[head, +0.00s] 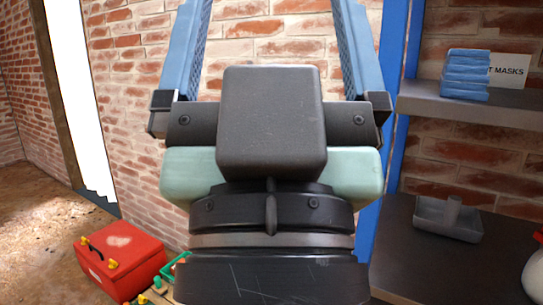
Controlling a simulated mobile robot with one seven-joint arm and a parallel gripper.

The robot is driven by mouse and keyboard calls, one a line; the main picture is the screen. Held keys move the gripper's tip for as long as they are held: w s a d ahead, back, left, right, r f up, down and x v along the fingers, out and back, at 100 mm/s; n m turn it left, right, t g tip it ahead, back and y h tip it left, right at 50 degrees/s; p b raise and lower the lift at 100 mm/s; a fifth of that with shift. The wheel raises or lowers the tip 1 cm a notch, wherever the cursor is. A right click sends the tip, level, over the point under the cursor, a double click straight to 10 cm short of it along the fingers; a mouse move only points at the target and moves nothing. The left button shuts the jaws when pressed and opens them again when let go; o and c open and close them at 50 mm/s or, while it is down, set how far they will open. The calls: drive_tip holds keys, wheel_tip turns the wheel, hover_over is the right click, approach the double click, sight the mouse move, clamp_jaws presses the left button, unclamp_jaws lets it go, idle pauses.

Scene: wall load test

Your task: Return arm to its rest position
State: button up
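My gripper (268,25) fills the middle of the head view, seen from behind, with a dark body, a pale green band and two blue fingers pointing up. The fingers stand wide apart, and brick wall shows between them. Their tips are cut off by the top edge of the picture. I see nothing held between the visible parts of the fingers. The rest of my arm is below the picture or hidden behind the wrist.
A red toolbox (122,264) stands low at the left, beside a green tray (172,272) with small items. At the right, a shelf (430,104) holds folded blue masks (466,75). A grey tray (447,220) sits on the dark surface below. The floor at far left is clear.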

wheel_tip(320, 180, up, 33)
drive_tip(key=p, duration=3)
drive_tip(key=shift+f, duration=0.2)
